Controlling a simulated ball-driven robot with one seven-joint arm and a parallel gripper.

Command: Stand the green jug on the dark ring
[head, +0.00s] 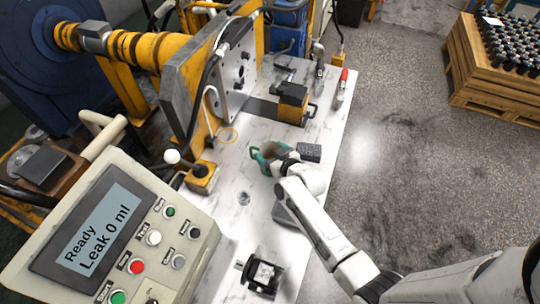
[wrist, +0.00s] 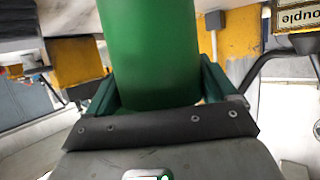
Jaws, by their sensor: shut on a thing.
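The green jug (head: 256,160) is at the end of my arm in the head view, over the white marbled table, with its handle towards the left. My gripper (head: 279,163) is shut on the jug and partly hides it. In the wrist view the jug's green body (wrist: 150,50) fills the space between the two fingers. I cannot tell whether its base touches the table. A small dark grey round outline (head: 244,198), which looks like the dark ring, lies on the table below and left of the jug. An orange ring outline (head: 228,135) lies above and left of it.
A dark block (head: 308,152) lies just right of my gripper. The control panel (head: 120,235) stands at the lower left, and a small black device (head: 262,275) at the table's front. Bare table surrounds the dark outline.

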